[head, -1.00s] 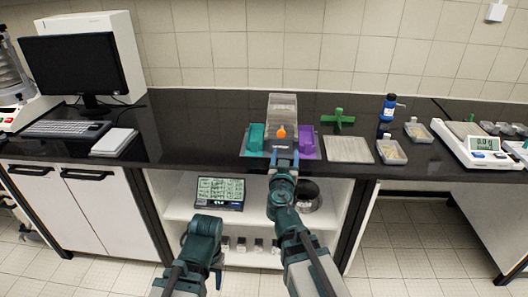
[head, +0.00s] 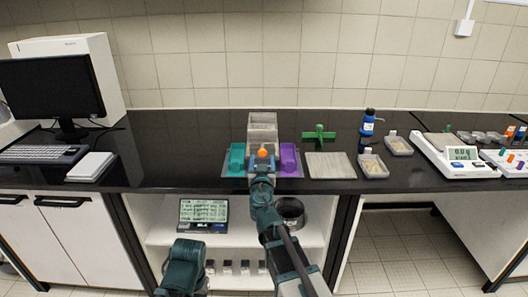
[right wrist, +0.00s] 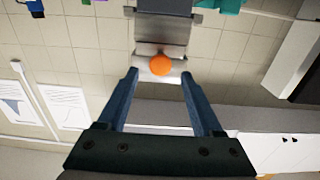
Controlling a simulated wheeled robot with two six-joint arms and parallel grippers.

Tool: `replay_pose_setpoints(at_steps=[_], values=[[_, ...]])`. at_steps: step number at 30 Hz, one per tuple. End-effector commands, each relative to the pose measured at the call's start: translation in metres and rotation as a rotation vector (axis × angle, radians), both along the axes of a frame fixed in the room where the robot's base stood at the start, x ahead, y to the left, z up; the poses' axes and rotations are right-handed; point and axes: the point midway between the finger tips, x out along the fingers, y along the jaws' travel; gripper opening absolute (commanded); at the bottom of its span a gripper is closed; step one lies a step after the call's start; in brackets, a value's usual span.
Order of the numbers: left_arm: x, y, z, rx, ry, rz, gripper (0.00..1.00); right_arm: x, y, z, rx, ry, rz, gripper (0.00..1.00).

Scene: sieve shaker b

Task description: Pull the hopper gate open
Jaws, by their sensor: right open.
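The hopper (head: 262,127) is a pale grey box at the back middle of the counter in the head view. An orange knob (head: 262,153) sits low on its front; in the right wrist view the same knob (right wrist: 160,64) lies in front of a pale plate (right wrist: 145,76). My right gripper (right wrist: 159,76) is open, with its fingertips on either side of and just short of the knob. In the head view, my right gripper (head: 262,166) is in front of the hopper. The gate is hard to make out. My left gripper is not in view; only part of that arm shows.
A teal bin (head: 236,158) and a purple bin (head: 289,159) stand close on either side of the hopper front. A green cross-shaped piece (head: 319,134) and a grey tray (head: 330,166) are to the right.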

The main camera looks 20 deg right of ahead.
Motion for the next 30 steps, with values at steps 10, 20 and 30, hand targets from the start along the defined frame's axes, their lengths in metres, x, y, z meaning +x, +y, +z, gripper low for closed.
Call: replay_pose_setpoints(at_steps=[10, 20, 30], values=[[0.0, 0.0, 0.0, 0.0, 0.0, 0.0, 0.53, 0.041, -0.007, 0.0, 0.0, 0.0, 0.002, 0.67], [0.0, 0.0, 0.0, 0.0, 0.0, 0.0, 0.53, 0.041, -0.007, 0.0, 0.0, 0.0, 0.003, 0.55], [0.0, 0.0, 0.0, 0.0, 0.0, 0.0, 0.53, 0.04, -0.007, 0.0, 0.0, 0.0, 0.003, 0.0]])
